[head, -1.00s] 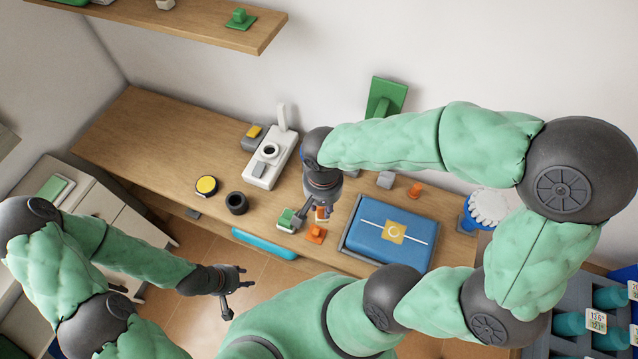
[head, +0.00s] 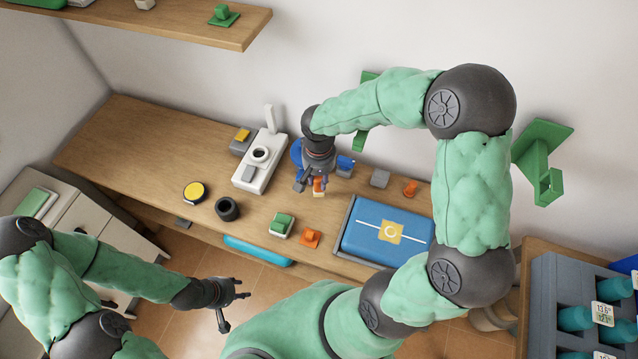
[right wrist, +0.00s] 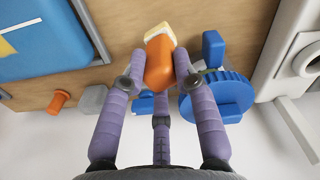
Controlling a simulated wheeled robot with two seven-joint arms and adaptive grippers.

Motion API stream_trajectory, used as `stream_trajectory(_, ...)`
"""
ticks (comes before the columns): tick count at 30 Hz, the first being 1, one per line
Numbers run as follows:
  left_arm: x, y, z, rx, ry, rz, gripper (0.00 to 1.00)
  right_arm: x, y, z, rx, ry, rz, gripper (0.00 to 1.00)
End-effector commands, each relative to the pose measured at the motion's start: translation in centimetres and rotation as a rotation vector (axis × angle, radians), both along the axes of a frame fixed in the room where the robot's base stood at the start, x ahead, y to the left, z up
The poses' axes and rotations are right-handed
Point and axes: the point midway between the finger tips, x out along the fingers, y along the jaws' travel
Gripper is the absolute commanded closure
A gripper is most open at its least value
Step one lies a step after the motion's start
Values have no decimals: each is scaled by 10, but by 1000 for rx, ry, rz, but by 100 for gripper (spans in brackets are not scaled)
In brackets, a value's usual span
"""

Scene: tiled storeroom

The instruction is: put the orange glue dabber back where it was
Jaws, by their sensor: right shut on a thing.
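The orange glue dabber (right wrist: 159,62), an orange body with a cream end, is between the fingers of my right gripper (right wrist: 159,84) in the right wrist view. The gripper is shut on it. In the head view my right gripper (head: 313,181) is over the back middle of the wooden bench, and the dabber (head: 318,184) shows small below it. I cannot tell whether the dabber touches the bench. My left gripper (head: 228,303) is open and empty, in front of the bench.
A blue round thing (head: 297,152) and a small blue piece (head: 345,164) flank the right gripper. A grey block (head: 380,178), orange peg (head: 410,189), blue case (head: 365,233), green-topped box (head: 282,224) and orange piece (head: 310,237) stand nearby. A white device (head: 258,165) stands left.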

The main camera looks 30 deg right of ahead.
Motion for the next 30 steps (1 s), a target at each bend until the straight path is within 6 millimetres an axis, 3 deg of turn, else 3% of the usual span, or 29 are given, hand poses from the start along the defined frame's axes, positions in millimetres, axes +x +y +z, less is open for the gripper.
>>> stream_trajectory(3, 0, 0, -10, 0, 0, 0, 60, -1, 0, -23, -1, 5, 3, 100)
stream_trajectory(6, 0, 0, -13, 0, 0, 0, 60, -1, 0, -31, 0, 2, 1, 100)
stream_trajectory(18, 0, 0, -17, 0, 0, 0, 60, -1, 0, -35, 0, 1, 1, 100)
stream_trajectory(19, 0, 0, -16, 0, 0, 0, 60, -1, 0, -34, 0, 1, 1, 62)
stream_trajectory(21, 0, 0, -15, 0, 0, 0, 60, -1, 0, -33, 0, 1, 1, 47)
stream_trajectory(30, 0, 0, -15, 0, 0, 0, 60, -1, 0, -33, 0, 1, 1, 47)
